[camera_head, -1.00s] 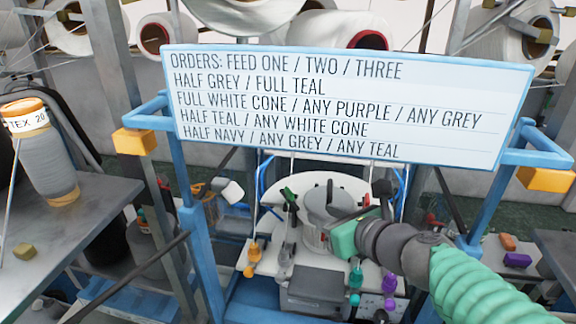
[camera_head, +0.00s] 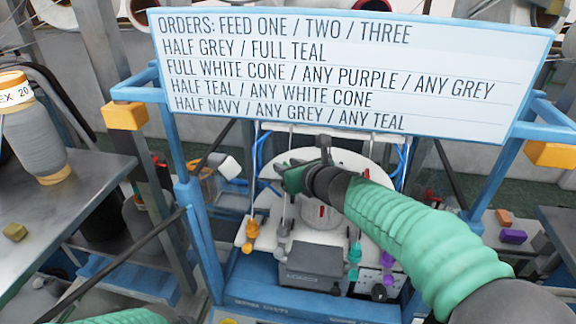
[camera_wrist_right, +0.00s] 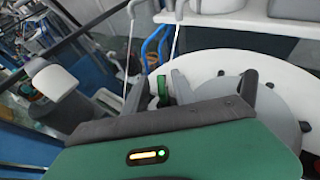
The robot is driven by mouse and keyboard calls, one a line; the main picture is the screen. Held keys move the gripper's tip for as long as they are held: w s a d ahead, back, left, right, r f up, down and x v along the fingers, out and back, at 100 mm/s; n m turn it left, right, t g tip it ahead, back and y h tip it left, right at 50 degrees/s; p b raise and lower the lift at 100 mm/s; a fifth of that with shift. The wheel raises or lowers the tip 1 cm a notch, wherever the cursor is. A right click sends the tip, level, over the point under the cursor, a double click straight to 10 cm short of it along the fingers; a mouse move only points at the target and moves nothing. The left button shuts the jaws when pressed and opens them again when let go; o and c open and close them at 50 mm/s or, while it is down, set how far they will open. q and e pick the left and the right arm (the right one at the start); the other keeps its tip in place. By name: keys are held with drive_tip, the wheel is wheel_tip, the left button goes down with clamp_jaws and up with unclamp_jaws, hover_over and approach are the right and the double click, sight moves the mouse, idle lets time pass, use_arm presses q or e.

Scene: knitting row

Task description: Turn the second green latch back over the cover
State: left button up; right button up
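The green latch (camera_wrist_right: 162,90) shows upright in the right wrist view, at the left edge of the white round plate. A grey round cover (camera_wrist_right: 284,104) lies on the plate behind and right of the fingers. In the head view my right gripper (camera_head: 290,176) is over the left part of the plate and hides the latch. My left gripper is out of view.
The order board (camera_head: 350,75) hangs across the top in a blue frame. An orange bobbin (camera_head: 251,232), a teal one (camera_head: 354,254) and purple pieces stand along the machine's front. A grey box (camera_head: 315,262) sits at front centre. A table (camera_head: 70,215) is at left.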

drive_tip(key=shift+s+d+r, duration=0.15)
drive_tip(key=shift+s+r, duration=0.2)
drive_tip(key=shift+s, duration=0.4)
drive_tip(key=shift+d, duration=0.1)
drive_tip(key=shift+w+d+f, duration=0.15)
drive_tip(key=shift+w+f, duration=0.25)
drive_tip(key=shift+w, duration=0.25)
clamp_jaws()
drive_tip(key=shift+s+a+r, duration=0.1)
drive_tip(key=shift+a, duration=0.25)
drive_tip(key=n+p, duration=0.1)
drive_tip(key=g+y+p, duration=0.1)
drive_tip(key=shift+w+d+r+n+y+p, duration=0.2)
drive_tip(key=shift+d+r+n+y+p, duration=0.1)
drive_tip(key=shift+d+r+n, duration=0.1)
drive_tip(key=shift+f+n+g+y+p, duration=0.2)
drive_tip(key=shift+n+g+y+p, duration=0.25)
drive_tip(key=shift+y, duration=0.25)
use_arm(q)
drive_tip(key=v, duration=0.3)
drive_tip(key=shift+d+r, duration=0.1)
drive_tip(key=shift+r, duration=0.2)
use_arm(e)
drive_tip(key=shift+a+f, duration=0.1)
